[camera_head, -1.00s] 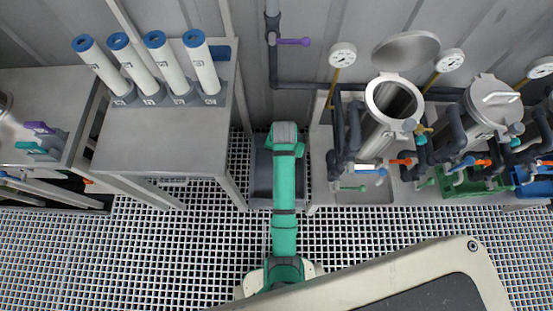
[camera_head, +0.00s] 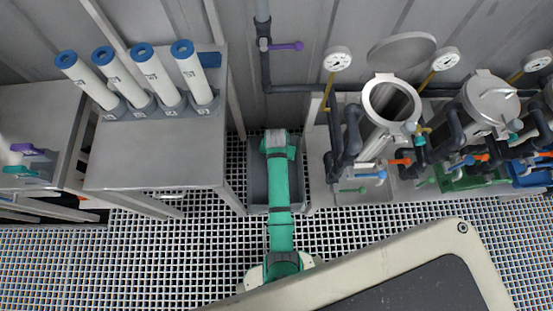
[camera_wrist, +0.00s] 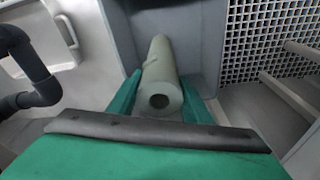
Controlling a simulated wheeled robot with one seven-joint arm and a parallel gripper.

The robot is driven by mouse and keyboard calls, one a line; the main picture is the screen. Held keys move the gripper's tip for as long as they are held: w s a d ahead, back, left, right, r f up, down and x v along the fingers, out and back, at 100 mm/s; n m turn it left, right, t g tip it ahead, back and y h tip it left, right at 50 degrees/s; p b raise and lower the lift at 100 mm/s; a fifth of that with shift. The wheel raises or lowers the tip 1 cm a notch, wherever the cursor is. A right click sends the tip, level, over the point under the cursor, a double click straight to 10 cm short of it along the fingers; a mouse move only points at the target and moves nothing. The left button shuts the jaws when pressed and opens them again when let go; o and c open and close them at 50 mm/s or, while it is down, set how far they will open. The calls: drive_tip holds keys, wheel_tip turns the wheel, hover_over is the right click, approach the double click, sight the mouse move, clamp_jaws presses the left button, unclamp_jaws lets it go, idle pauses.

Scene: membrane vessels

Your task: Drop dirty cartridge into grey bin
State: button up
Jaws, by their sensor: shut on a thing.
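The dirty cartridge (camera_wrist: 165,70) is a long grey-beige tube with a round hole in its near end. In the wrist view my gripper (camera_wrist: 160,98) is shut on it, with one green finger on each side. The cartridge points away from the wrist camera, over or into the grey bin (camera_wrist: 198,38); I cannot tell how deep it is. In the head view the bin (camera_head: 258,172) stands on the grating floor between the two benches. My green arm covers its middle, and the gripper and cartridge are hidden there.
A bench (camera_head: 150,160) on the left holds several white cartridges (camera_head: 147,72) with blue caps. On the right stand an open steel vessel (camera_head: 390,103), a closed vessel (camera_head: 487,105), pipes and valves. A pipe with a purple valve (camera_head: 285,46) runs down the wall behind the bin.

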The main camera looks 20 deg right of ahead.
drive_tip(key=shift+f, duration=2.7)
drive_tip(key=o, duration=1.6)
drive_tip(key=shift+a, duration=0.1)
drive_tip(key=r, duration=0.3)
drive_tip(key=s+r, duration=0.1)
drive_tip(key=r, duration=0.3)
drive_tip(key=a+r, duration=0.1)
drive_tip(key=r, duration=0.2)
drive_tip(key=shift+s+r, duration=0.2)
drive_tip(key=shift+r, duration=0.15)
